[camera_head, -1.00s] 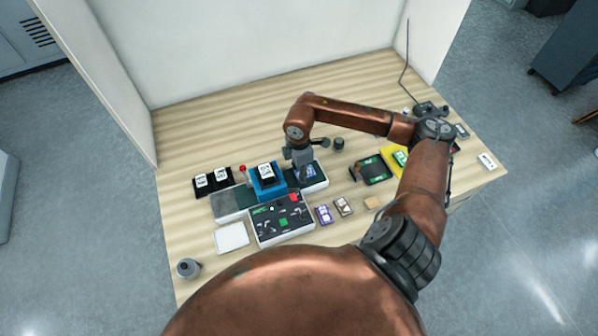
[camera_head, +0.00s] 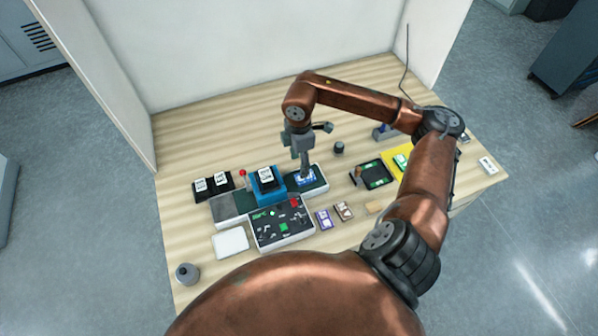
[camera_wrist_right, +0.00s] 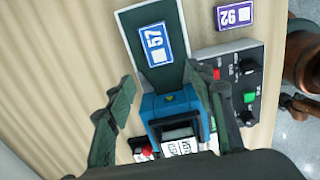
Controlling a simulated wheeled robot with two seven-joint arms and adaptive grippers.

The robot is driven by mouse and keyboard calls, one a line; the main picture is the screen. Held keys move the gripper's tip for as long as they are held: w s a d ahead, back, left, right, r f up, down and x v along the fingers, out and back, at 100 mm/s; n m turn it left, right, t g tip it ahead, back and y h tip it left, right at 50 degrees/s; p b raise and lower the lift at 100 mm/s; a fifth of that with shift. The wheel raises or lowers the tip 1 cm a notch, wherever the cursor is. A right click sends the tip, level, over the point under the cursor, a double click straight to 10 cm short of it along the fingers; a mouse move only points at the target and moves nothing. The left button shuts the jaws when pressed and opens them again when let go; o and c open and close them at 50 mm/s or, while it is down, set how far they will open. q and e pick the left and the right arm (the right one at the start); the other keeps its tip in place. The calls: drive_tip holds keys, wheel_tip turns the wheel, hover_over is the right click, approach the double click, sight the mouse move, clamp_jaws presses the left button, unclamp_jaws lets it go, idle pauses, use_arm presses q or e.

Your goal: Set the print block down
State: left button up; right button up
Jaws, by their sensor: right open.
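In the head view the block (camera_head: 305,180) shows as a small blue patch near the belt's right end. My right gripper (camera_head: 304,169) points down just above it. In the wrist view the fingers of my right gripper (camera_wrist_right: 165,85) are spread apart with nothing held between them, and the block appears beyond the tips. My left gripper is not in view.
A blue press (camera_head: 267,182) straddles the belt left of my gripper. A control panel (camera_head: 281,222) with green and red buttons stands in front. A dark tray (camera_head: 375,174) and a yellow mat (camera_head: 394,165) lie to the right. The table's back strip is clear.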

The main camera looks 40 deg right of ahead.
drive_tip(key=shift+r, duration=1.9)
drive_tip(key=shift+a+f, duration=0.1)
